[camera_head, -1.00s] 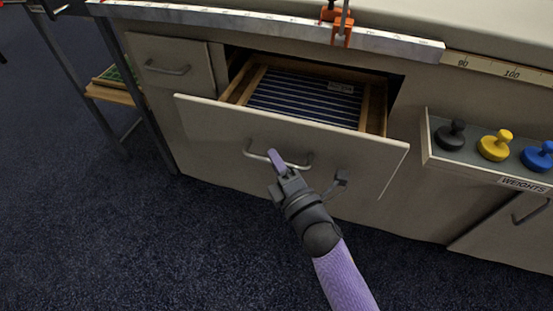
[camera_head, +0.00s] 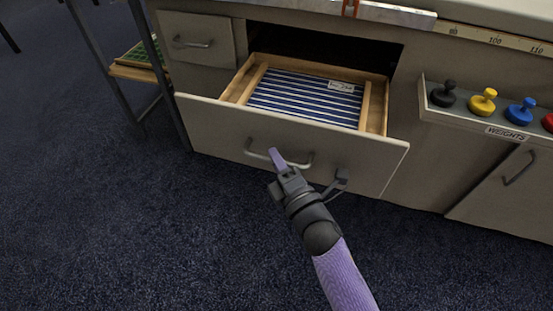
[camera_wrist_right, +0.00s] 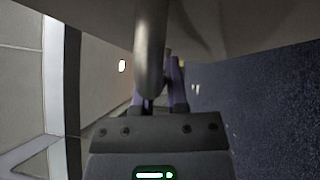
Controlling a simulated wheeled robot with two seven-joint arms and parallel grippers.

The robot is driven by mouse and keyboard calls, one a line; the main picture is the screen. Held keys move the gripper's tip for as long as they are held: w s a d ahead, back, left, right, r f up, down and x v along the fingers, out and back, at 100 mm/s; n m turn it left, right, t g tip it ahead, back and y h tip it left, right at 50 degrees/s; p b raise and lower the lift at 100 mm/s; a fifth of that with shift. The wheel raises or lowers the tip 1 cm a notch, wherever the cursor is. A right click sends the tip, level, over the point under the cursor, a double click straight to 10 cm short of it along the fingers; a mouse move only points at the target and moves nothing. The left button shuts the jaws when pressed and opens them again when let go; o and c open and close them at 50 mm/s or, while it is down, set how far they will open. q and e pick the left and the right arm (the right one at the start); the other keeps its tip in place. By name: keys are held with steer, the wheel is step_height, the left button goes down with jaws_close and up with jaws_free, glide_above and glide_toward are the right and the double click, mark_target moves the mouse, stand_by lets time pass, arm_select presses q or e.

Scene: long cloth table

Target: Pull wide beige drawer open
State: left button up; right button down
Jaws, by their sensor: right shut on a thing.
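The wide beige drawer (camera_head: 220,118) stands pulled well out of the cabinet in the head view. Inside it are a blue-and-white striped lining and wooden side strips. Its metal bar handle (camera_head: 256,155) is on the front panel, and the bar also shows large in the right wrist view (camera_wrist_right: 151,45). My right gripper (camera_head: 279,162) is shut on the handle, with its purple fingers (camera_wrist_right: 160,92) around the bar. Part of the handle is hidden behind the fingers. My left gripper is not in view.
A smaller closed drawer (camera_head: 197,40) is at the upper left of the cabinet. A tray labelled weights (camera_head: 470,118) with coloured knobbed weights sticks out at the right. A metal-legged stand (camera_head: 167,85) is at the left. The dark blue carpet (camera_head: 120,230) in front is clear.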

steer(key=c, duration=0.8)
jaws_free()
steer(key=shift+f, duration=0.1)
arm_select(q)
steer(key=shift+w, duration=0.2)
arm_select(e)
steer(key=shift+o, duration=0.7)
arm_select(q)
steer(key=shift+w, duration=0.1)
arm_select(e)
steer(key=shift+d, duration=0.1)
arm_select(q)
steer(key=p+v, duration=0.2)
steer(key=p, duration=0.1)
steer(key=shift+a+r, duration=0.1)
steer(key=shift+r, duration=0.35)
arm_select(e)
steer(key=v, duration=0.9)
steer(key=shift+s, duration=0.4)
steer(key=shift+d, duration=0.1)
